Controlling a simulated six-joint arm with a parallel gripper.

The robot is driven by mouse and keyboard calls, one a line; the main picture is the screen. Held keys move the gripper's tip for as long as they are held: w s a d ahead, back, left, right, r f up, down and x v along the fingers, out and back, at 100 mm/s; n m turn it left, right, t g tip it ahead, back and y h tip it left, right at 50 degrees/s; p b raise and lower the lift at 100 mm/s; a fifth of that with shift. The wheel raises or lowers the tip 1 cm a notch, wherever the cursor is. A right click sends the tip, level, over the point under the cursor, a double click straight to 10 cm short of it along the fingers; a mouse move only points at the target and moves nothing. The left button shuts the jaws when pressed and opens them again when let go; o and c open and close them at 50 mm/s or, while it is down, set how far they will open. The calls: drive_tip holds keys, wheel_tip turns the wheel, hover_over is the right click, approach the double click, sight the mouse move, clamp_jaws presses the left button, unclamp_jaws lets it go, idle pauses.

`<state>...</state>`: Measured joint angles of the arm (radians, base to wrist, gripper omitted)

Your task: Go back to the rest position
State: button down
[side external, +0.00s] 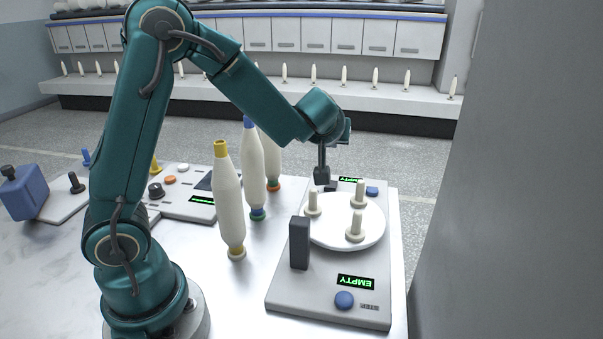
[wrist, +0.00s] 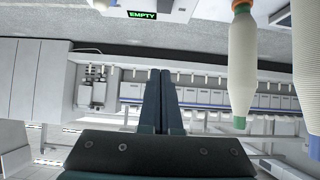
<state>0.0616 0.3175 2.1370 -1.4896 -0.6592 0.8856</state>
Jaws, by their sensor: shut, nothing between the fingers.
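My gripper (side external: 321,174) points down above the far left edge of the bobbin tray device in the side external view. In the wrist view its two fingers (wrist: 161,78) lie side by side, shut with nothing between them. The grey tray device (side external: 305,309) has a white round plate (side external: 335,238) with three short cream pegs on it, all bare. Its display (side external: 356,282) reads EMPTY, and a second display at the far end also reads EMPTY. The near one of the cream bobbins (side external: 230,205) stands upright left of the device, apart from my gripper.
Two more bobbins (side external: 250,165) (side external: 271,160) stand behind the near one. A dark upright block (side external: 299,243) rises from the device's left side. A control panel (side external: 178,206) and a blue container (side external: 25,193) are at left. A grey wall (side external: 510,180) closes the right side.

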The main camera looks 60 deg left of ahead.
wheel_tip(320, 180, up, 10)
drive_tip(key=d+f+t+h, duration=0.1)
drive_tip(key=d+t, duration=0.1)
drive_tip(key=t, duration=0.1)
drive_tip(key=s+d+r+m+t+h, duration=0.35)
drive_tip(key=d+r+m+h, duration=0.25)
drive_tip(key=d, duration=0.4)
drive_tip(key=s+d+f+m+g+h, duration=0.2)
drive_tip(key=s+d+f+m+h, duration=0.1)
drive_tip(key=s+d, duration=0.3)
drive_tip(key=s+a+f+g+y, duration=0.1)
drive_tip(key=s+f+g, duration=0.2)
drive_tip(key=s+f, duration=0.2)
drive_tip(key=s+a+f+g+y, duration=0.1)
drive_tip(key=s+a+f+g, duration=0.1)
drive_tip(key=s+f, duration=0.4)
drive_tip(key=s+g, duration=0.1)
drive_tip(key=s, duration=0.1)
drive_tip(key=shift+s+a+f+g, duration=0.15)
drive_tip(key=shift+s+a+g, duration=0.15)
drive_tip(key=shift+g, duration=0.05)
